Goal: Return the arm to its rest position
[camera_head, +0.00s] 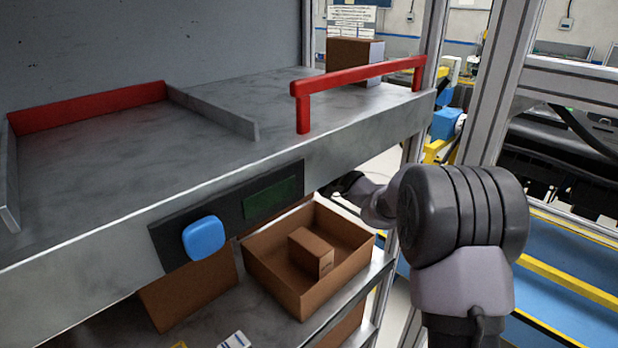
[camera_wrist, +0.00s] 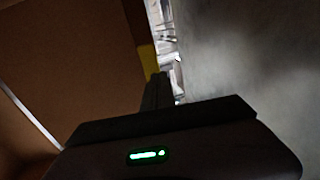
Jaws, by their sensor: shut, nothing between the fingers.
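My arm (camera_head: 465,220) stands at the right of the head view and reaches left toward the shelf unit. My gripper (camera_head: 338,187) is at its far end, just under the upper shelf's edge and above the back right of an open brown box; it is partly hidden by the shelf edge. In the wrist view my gripper (camera_wrist: 157,92) shows its dark fingers together, shut with nothing between them. A brown cardboard surface (camera_wrist: 70,70) fills the left of that view, and a grey surface (camera_wrist: 240,60) fills the right.
The open box (camera_head: 310,300) holds a small carton (camera_head: 311,252) on the lower shelf. The upper shelf's metal edge (camera_head: 100,235) carries a blue button (camera_head: 203,238) and a dark display (camera_head: 270,198). A red handle (camera_head: 355,78) stands on top. A frame post (camera_head: 500,80) rises behind my arm.

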